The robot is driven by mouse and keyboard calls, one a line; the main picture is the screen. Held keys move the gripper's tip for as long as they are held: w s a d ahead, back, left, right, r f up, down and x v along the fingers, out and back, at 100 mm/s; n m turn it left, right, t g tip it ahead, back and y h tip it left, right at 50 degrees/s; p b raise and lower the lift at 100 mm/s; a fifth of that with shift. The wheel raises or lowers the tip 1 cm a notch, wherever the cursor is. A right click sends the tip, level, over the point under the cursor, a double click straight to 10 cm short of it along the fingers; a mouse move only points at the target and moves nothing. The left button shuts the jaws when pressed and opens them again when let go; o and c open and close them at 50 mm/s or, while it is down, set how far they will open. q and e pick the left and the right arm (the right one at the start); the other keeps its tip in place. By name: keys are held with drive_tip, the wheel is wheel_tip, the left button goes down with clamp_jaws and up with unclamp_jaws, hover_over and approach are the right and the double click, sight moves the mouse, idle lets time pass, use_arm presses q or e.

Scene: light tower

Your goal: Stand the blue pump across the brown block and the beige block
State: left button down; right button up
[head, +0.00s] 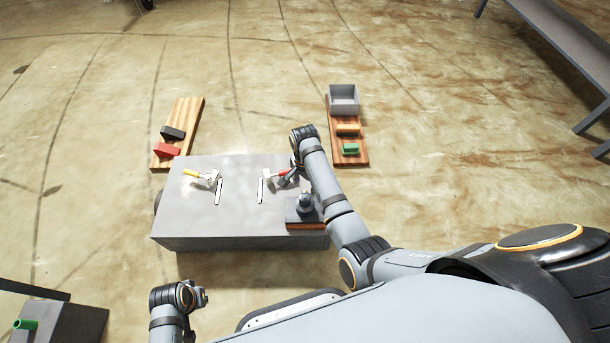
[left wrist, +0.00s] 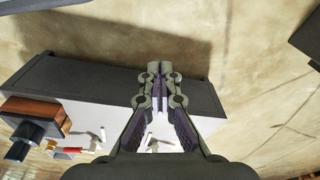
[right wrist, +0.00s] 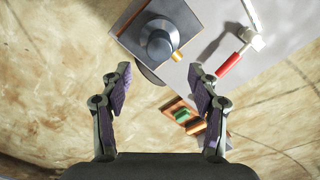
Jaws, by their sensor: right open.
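A dark blue-grey piece with a round upright knob (head: 304,205), which may be the pump, stands on a brown block (head: 306,226) at the table's near right corner. It also shows in the right wrist view (right wrist: 172,22), beyond my fingertips. The brown block shows in the left wrist view (left wrist: 38,108). I cannot make out a separate beige block. My right gripper (right wrist: 159,75) is open and empty, its fingers apart and clear of the piece. My left gripper (left wrist: 159,68) is shut and empty, off the table's near side.
The grey table (head: 240,185) holds a yellow-handled hammer (head: 200,175), a red-handled hammer (head: 280,175) and white strips. A left plank (head: 188,112) carries black and red blocks. A right plank (head: 352,160) carries a grey bin (head: 343,98), orange and green blocks. The table's middle is mostly clear.

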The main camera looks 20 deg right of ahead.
use_arm(q)
drive_tip(key=f, duration=0.2)
drive_tip(key=a+f, duration=0.1)
drive_tip(key=shift+s+f+p, duration=0.35)
use_arm(e)
wheel_tip(320, 180, up, 4)
drive_tip(key=shift+f, duration=0.25)
use_arm(q)
drive_tip(key=shift+d, duration=0.1)
use_arm(e)
drive_tip(key=s+d+f+n, duration=0.3)
drive_tip(key=s+f+n, duration=0.1)
drive_tip(key=s, duration=0.3)
drive_tip(key=s+d+f+n+t, duration=0.1)
drive_tip(key=s+d+f+n, duration=0.2)
drive_tip(key=s+f, duration=0.4)
drive_tip(key=s+d+f+n, duration=0.4)
drive_tip(key=s+f+n, duration=0.1)
drive_tip(key=s, duration=0.4)
drive_tip(key=shift+s+f+n+t, duration=0.25)
drive_tip(key=shift+f+n+t, duration=0.05)
drive_tip(key=shift+f, duration=0.05)
drive_tip(key=shift+d, duration=0.1)
